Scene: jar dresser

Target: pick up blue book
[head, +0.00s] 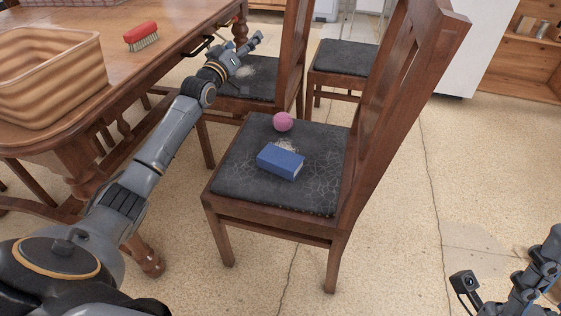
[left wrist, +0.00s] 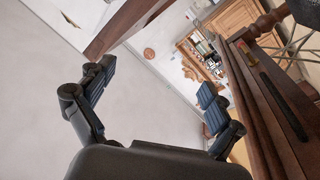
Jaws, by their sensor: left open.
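The blue book (head: 281,162) lies flat on the dark cushioned seat of the nearest wooden chair (head: 232,181), in the middle of the head view. My left gripper (head: 253,47) is beyond the book and to its left, near the table edge and above the chair behind. It is apart from the book. In the left wrist view my left gripper (left wrist: 155,88) has its fingers spread with nothing between them, and the book is not in that view. Part of my right arm shows at the bottom right of the head view; whether its gripper is open or shut does not show.
A pink ball (head: 283,122) sits just behind the book on the same seat. The chair's tall back stands to the right of the book. The wooden table (head: 90,32) at left holds a basket (head: 48,75) and a red brush (head: 141,36). Floor is clear in front.

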